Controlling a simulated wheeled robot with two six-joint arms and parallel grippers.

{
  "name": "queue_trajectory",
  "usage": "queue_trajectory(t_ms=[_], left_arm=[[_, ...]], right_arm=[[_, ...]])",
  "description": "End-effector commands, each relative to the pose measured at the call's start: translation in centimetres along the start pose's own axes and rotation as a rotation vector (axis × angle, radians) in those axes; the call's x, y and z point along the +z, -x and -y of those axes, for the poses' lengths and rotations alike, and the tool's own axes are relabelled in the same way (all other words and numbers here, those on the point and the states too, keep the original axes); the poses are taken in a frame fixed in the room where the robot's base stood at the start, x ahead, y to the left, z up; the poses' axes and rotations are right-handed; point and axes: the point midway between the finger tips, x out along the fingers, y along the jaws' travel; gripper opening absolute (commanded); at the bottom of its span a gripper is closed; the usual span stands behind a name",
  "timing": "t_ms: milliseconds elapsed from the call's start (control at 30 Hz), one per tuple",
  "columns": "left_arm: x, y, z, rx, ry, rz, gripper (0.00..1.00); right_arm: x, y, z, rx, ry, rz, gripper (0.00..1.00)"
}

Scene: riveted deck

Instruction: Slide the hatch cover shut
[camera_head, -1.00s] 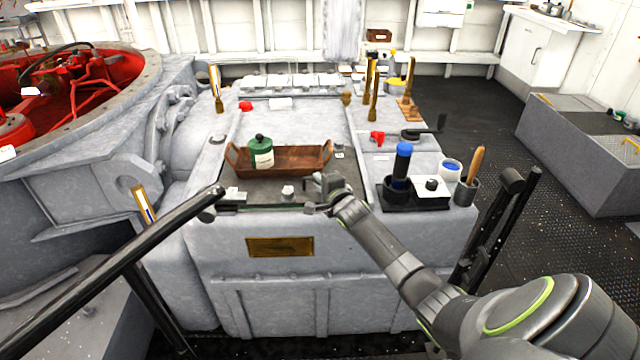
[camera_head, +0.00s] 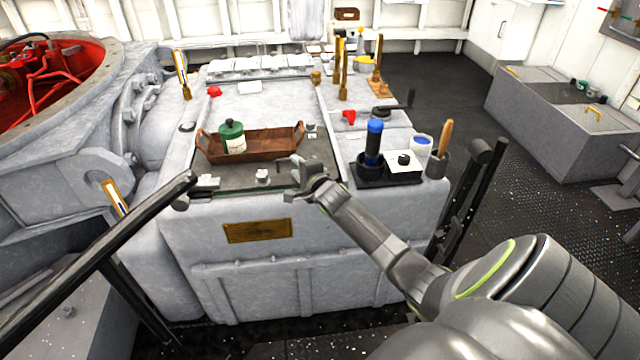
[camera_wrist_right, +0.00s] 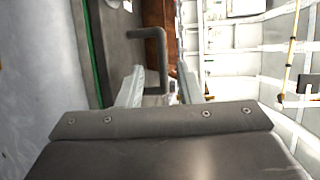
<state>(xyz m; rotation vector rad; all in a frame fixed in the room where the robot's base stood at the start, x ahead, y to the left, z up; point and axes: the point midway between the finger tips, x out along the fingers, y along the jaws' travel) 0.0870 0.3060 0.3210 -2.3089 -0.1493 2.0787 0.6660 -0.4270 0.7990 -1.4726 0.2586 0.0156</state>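A dark flat plate with a green edge (camera_head: 232,177), which looks like the hatch cover, lies at the front of the grey block's top. It also shows in the right wrist view (camera_wrist_right: 112,50), with a bent dark handle bar (camera_wrist_right: 162,60) standing on it. My right gripper (camera_head: 292,180) is at the plate's right front corner. In the right wrist view its two pale fingers (camera_wrist_right: 160,78) are spread, and the handle's end lies between or just beyond them; I cannot tell if they touch it. My left gripper is not in view.
A wooden tray (camera_head: 275,146) with a green canister (camera_head: 232,138) stands behind the plate's front strip. A blue-topped cylinder (camera_head: 373,145) and a cup with a wooden handle (camera_head: 440,160) stand right of my gripper. A black rail (camera_head: 100,245) crosses the left front.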

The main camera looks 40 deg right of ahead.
Motion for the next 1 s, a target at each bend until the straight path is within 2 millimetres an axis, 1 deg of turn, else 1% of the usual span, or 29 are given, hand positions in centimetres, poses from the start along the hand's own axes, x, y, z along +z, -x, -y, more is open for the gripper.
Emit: queue_trajectory(t_ms=[33, 267, 600, 700, 833, 1000], left_arm=[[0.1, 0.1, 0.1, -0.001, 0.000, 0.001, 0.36], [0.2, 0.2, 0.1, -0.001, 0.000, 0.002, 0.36], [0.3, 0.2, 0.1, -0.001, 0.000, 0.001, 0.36], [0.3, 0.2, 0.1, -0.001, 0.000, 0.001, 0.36], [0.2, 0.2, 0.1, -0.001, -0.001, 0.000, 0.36], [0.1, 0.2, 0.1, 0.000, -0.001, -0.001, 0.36]], right_arm=[[0.0, 0.9, 0.0, 0.000, 0.002, 0.001, 0.32], [-0.1, 4.7, -0.1, 0.001, 0.003, 0.000, 0.32], [0.0, 10.9, -0.1, 0.002, 0.002, 0.000, 0.32], [0.0, 12.5, -0.1, 0.003, 0.001, 0.000, 0.32], [0.0, 14.0, -0.2, 0.003, 0.001, -0.001, 0.32], [0.0, 14.9, -0.1, 0.002, 0.000, 0.000, 0.32]])
